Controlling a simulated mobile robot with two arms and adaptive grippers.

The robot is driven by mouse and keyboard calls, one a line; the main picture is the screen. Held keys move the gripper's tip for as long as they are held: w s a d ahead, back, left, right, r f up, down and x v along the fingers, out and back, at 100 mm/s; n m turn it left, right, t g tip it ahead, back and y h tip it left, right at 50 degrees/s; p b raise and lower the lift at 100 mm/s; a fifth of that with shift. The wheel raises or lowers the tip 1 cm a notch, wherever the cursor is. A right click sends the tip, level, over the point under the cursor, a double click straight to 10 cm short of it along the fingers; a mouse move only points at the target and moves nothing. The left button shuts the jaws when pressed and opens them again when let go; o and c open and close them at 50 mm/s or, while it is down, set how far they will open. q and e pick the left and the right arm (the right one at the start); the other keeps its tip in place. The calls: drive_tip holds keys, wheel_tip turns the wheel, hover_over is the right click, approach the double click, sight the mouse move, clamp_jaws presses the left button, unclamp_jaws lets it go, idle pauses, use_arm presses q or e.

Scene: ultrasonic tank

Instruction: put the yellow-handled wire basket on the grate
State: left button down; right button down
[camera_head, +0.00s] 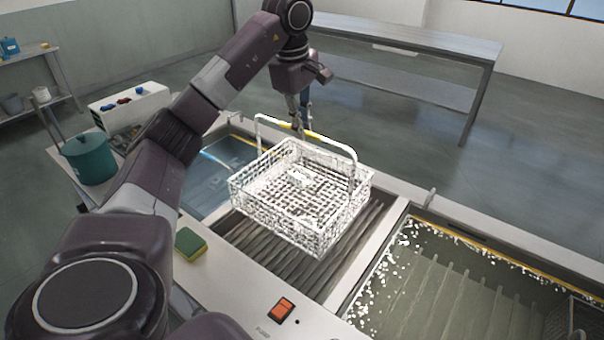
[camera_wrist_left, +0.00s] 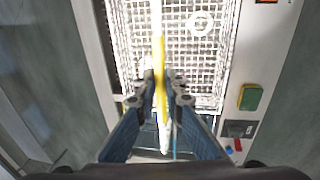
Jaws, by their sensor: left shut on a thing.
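The white wire basket (camera_head: 300,195) has a raised loop handle with a yellow grip (camera_head: 314,135). My left gripper (camera_head: 299,128) is shut on that yellow grip from above. In the left wrist view the fingers (camera_wrist_left: 160,88) close on both sides of the yellow bar, with the basket mesh (camera_wrist_left: 180,60) beyond. The basket looks roughly level and is over the dark ribbed grate (camera_head: 265,245), between the two tanks. I cannot tell whether its bottom touches the grate. A small ring-like part (camera_wrist_left: 201,23) shows in the basket. My right gripper is not in view.
A blue-water tank (camera_head: 215,178) lies left of the grate, a foamy tank (camera_head: 430,285) right, with another dark basket (camera_head: 575,320) at its edge. A sponge (camera_head: 190,243), a switch (camera_head: 281,310) and a green bucket (camera_head: 90,158) are on the near and left sides.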

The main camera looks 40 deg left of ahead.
use_arm(q)
wheel_tip(320, 180, down, 12)
drive_tip(key=p, duration=0.2)
drive_tip(key=shift+f, duration=0.15)
drive_tip(key=c, duration=2.3)
unclamp_jaws()
drive_tip(key=shift+f, duration=0.1)
drive_tip(key=shift+c, duration=0.2)
drive_tip(key=o, duration=0.3)
drive_tip(key=shift+s, duration=0.1)
drive_tip(key=r, duration=0.4)
drive_tip(key=s+r+b, duration=0.1)
drive_tip(key=r, duration=0.3)
drive_tip(key=s+r, duration=0.1)
drive_tip(key=r, duration=0.3)
drive_tip(key=shift+d+b, duration=0.15)
drive_tip(key=shift+b, duration=0.25)
